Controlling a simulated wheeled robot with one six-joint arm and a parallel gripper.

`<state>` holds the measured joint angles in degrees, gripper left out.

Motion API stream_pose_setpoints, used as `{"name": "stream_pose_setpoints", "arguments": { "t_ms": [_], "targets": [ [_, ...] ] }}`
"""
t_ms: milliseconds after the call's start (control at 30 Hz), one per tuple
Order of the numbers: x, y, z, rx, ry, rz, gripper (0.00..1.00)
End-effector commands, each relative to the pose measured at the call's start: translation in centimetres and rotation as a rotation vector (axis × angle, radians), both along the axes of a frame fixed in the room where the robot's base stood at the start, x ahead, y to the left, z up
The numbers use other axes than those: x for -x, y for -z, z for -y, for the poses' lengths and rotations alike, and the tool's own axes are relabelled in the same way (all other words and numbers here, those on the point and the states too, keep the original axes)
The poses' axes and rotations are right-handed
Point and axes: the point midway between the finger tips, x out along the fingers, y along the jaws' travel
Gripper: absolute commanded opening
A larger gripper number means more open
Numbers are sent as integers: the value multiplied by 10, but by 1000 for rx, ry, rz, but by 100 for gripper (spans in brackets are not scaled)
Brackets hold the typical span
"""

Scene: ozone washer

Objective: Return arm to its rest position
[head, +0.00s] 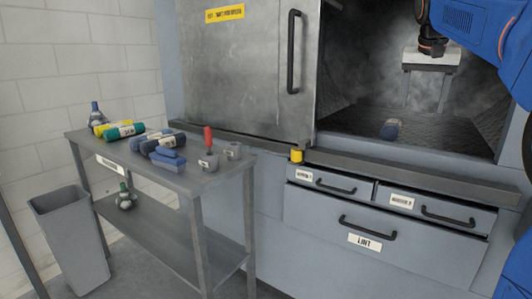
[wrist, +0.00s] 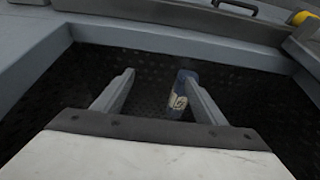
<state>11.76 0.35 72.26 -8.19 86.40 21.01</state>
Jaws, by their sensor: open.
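My gripper (head: 427,92) is at the end of my blue arm, inside the upper part of the washer opening at the right of the head view. Its two fingers point down and stand apart, with nothing between them that I can see. In the wrist view, my gripper (wrist: 155,95) also shows with its fingers spread. A blue cylinder with a pale label (head: 390,129) lies on the dark chamber floor below the gripper. It also shows in the wrist view (wrist: 180,93), partly behind the right finger.
The washer's sliding door (head: 245,70) stands left of the opening. Drawers (head: 380,239) sit below the ledge (head: 420,176). A grey table (head: 190,181) at left holds several bottles, blocks and a red-handled tool. A grey bin (head: 72,240) stands on the floor.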

Motion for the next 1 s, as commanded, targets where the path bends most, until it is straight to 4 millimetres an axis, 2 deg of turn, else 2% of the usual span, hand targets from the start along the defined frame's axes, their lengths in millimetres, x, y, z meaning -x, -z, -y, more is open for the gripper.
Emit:
{"name": "stream_pose_setpoints", "arguments": {
  "t_ms": [367,633,767,1000],
  "targets": [
    [28,18,-20,1,-59,-1,65],
    [66,46,-44,2,-132,0,65],
    [98,72,-63,3,-190,-1,65],
    [168,139,-97,4,-310,3,65]
  ]
}}
